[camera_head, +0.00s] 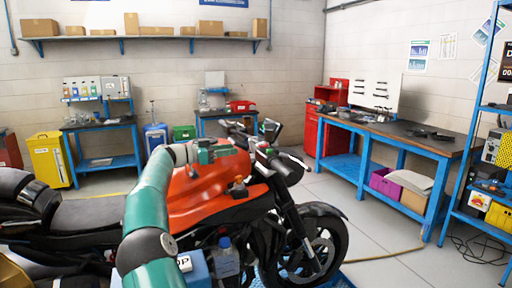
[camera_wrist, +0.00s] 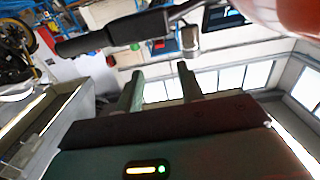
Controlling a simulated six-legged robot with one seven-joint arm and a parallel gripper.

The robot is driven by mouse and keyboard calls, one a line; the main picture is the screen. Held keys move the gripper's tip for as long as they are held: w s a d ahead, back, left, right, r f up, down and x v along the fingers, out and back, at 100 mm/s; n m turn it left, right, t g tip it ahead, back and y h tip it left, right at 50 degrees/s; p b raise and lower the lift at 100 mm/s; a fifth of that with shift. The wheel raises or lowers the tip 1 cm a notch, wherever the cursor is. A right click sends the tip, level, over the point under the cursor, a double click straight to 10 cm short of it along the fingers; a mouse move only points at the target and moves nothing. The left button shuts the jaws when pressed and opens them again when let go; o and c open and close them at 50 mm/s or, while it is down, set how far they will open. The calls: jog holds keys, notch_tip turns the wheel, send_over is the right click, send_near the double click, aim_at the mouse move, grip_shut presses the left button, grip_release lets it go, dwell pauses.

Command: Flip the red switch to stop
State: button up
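An orange and black motorcycle (camera_head: 205,185) stands in front of me, with its handlebars at the upper right of its tank. My gripper (camera_wrist: 158,74) is open and empty, its two fingers apart. In the head view my teal arm reaches over the tank and ends beside the handlebars. In the wrist view a black handlebar grip (camera_wrist: 115,32) lies just beyond the fingertips, apart from them. A small red patch (camera_wrist: 159,46) shows by the bar, between the finger directions; I cannot tell whether it is the red switch.
A blue workbench (camera_head: 440,147) with tools stands at the right, beside a blue shelf rack (camera_head: 463,180). A yellow cabinet (camera_head: 48,162) and small benches line the back wall. Floor right of the front wheel is mostly clear.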

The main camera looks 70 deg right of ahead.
jog(key=x, duration=1)
jog(key=shift+s+d, duration=0.25)
jog(key=shift+d, duration=0.05)
